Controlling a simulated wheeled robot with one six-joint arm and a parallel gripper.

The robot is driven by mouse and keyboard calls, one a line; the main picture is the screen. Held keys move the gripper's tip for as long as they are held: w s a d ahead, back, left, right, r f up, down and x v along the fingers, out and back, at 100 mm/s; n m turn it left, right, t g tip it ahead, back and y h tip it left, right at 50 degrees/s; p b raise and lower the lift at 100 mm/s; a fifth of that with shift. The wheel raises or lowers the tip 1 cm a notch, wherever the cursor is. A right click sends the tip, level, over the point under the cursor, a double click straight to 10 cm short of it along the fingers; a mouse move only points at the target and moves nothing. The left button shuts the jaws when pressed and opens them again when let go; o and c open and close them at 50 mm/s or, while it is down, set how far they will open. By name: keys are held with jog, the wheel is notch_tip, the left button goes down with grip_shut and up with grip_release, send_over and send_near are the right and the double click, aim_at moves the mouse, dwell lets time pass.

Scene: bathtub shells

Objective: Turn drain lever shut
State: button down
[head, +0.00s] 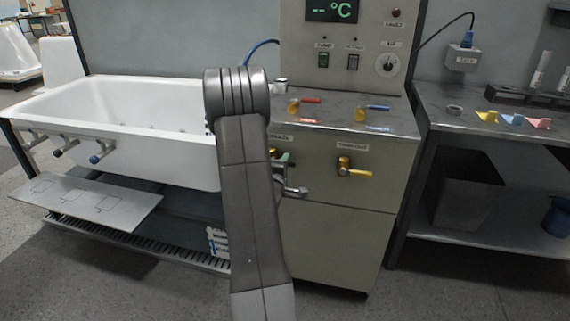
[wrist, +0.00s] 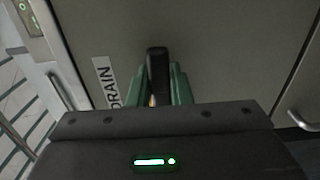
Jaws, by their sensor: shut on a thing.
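The drain lever (wrist: 157,62) shows in the wrist view as a black handle with a small brass part low beside it. My gripper (wrist: 159,82) has its green fingers on both sides of this handle and is shut on it. The DRAIN label (wrist: 107,83) is on the panel just left of the lever. In the head view my gripper (head: 284,158) is at the front of the grey cabinet (head: 335,235), mostly hidden behind my arm.
A yellow-handled brass valve (head: 350,168) is on the cabinet front, right of my gripper. Red-handled (head: 305,104) and blue-handled (head: 370,110) valves stand on the cabinet top. A white bathtub (head: 150,135) is at left. A side bench (head: 500,125) with small coloured pieces stands at right.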

jog(key=c, duration=1.3)
grip_release()
jog(key=v, duration=1.3)
jog(key=shift+s+a+r, duration=0.1)
jog(key=shift+s+a, duration=0.05)
jog(key=shift+s, duration=0.2)
jog(key=shift+w, duration=0.1)
jog(key=x, duration=1.3)
jog(key=shift+w, duration=0.3)
